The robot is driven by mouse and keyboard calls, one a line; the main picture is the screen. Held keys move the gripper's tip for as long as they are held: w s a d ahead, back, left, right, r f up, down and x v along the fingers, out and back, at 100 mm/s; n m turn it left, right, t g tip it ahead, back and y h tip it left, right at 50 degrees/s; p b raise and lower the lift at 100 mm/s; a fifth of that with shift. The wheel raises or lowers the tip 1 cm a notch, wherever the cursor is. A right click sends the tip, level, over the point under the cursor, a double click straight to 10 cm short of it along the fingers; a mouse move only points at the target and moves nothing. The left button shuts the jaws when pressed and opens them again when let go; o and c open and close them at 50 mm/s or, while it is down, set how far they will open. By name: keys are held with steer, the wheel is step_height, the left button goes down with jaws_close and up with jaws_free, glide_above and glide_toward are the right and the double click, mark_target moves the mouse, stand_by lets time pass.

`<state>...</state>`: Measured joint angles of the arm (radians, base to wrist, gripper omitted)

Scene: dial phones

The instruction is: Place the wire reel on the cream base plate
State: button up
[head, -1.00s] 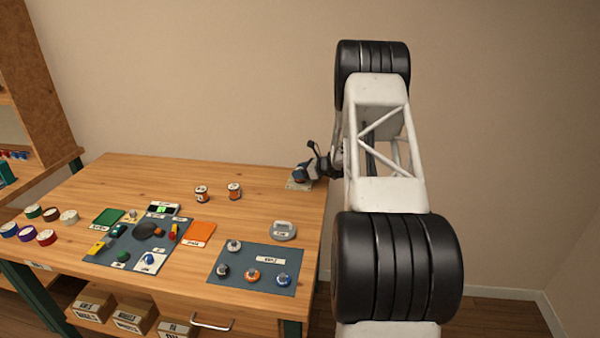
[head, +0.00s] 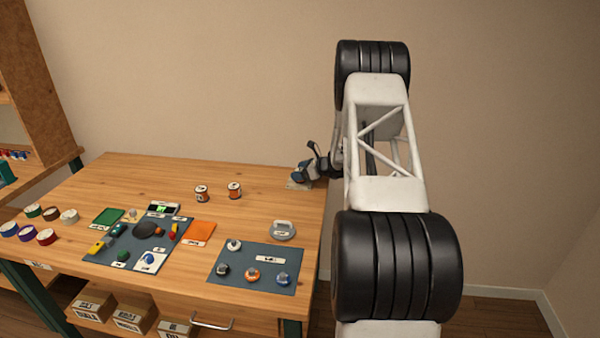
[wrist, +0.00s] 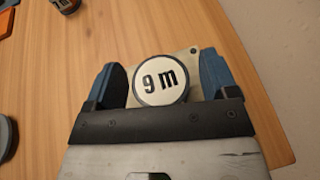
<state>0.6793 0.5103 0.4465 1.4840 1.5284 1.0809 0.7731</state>
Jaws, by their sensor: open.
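The wire reel (wrist: 160,80), with a round white face marked "9 m", sits between my gripper's two blue fingers in the wrist view. The cream base plate (wrist: 191,60) shows under and behind it, with a dark hole at its corner. My gripper (wrist: 161,72) is open around the reel; a small gap shows on the right, and the left finger is very close to it. In the head view my gripper (head: 304,172) is low over the plate (head: 293,187) at the table's back right corner; the reel is not clear there.
Two similar small reels (head: 202,194) (head: 234,190) stand left of the plate. A grey mat (head: 238,271) with several small parts and a grey handled piece (head: 283,230) lie nearer the front. The table's right edge and the wall are close to the plate.

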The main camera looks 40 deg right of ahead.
steer(key=v, duration=1.2)
stand_by(0.6)
steer(key=s+a+r+n+g, duration=0.4)
steer(key=a+r, duration=0.3)
steer(key=a, duration=0.5)
steer(key=s+a+r+n+g, duration=0.1)
steer(key=s+a+r+n, duration=0.4)
steer(key=a, duration=0.7)
steer(key=s+a+r+n+g, duration=0.3)
steer(key=a+r+n, duration=0.2)
steer(key=a+r, duration=0.5)
steer(key=s+a+r+n+g+h, duration=0.1)
steer(key=s+a+r+n+h, duration=0.15)
steer(key=s+a+n, duration=0.85)
steer(key=s+a+n+h, duration=0.2)
steer(key=s+a, duration=0.2)
steer(key=s, duration=0.7)
steer(key=s+a+f+n+h, duration=0.1)
steer(key=s+a+n+h, duration=0.1)
steer(key=s, duration=0.9)
steer(key=a+h, duration=0.1)
steer(key=a, duration=0.1)
steer(key=shift+s+a, duration=0.3)
steer(key=shift+a, duration=0.05)
